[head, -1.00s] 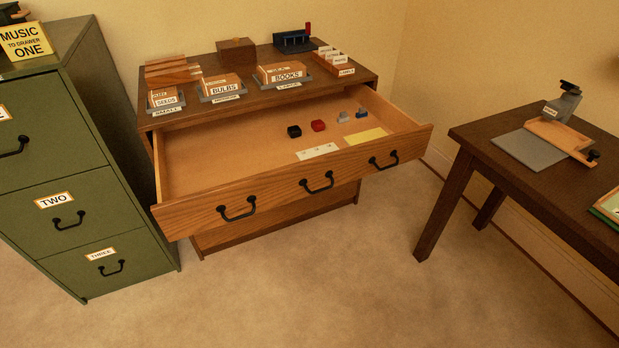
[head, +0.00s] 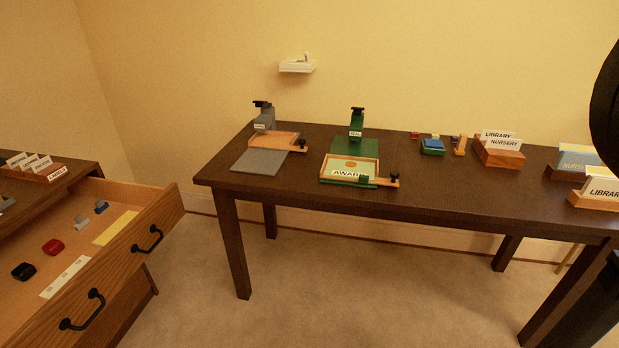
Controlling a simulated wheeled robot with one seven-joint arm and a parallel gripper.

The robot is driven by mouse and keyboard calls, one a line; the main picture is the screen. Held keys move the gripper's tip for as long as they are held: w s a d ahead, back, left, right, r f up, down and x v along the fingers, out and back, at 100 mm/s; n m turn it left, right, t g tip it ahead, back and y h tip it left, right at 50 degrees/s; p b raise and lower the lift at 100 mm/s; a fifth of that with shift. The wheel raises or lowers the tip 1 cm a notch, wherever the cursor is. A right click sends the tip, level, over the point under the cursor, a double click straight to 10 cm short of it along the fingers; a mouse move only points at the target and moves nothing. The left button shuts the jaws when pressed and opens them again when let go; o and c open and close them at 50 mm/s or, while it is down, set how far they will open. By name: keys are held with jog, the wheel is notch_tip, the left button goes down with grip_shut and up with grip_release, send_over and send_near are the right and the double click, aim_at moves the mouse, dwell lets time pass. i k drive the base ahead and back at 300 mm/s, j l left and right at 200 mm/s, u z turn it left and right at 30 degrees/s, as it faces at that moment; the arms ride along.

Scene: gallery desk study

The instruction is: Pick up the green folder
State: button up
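No item is plainly recognisable as a green folder. Green things stand on the dark table (head: 440,192): a flat green panel (head: 355,147) below a green press-like device (head: 356,125) with a small white label. In front of them is a wooden-framed tray (head: 386,181) with a green edge, holding a pale card (head: 350,170) lettered "AWAR…". Dark parts at the right picture edge look like my arm; no gripper fingers show.
A grey device (head: 264,118), grey mat (head: 260,161) and wooden tray (head: 285,141) share the table's left end. Card holders (head: 497,156) stand at right. The open drawer (head: 150,215) juts out at left. Floor before the table is clear.

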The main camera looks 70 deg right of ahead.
aim_at(364, 172)
jog(key=z, duration=1.65)
jog(key=j+u, duration=0.2)
jog(key=j, duration=0.15)
jog(key=i+j+u, duration=0.4)
jog(key=j, duration=0.25)
jog(key=k, duration=0.1)
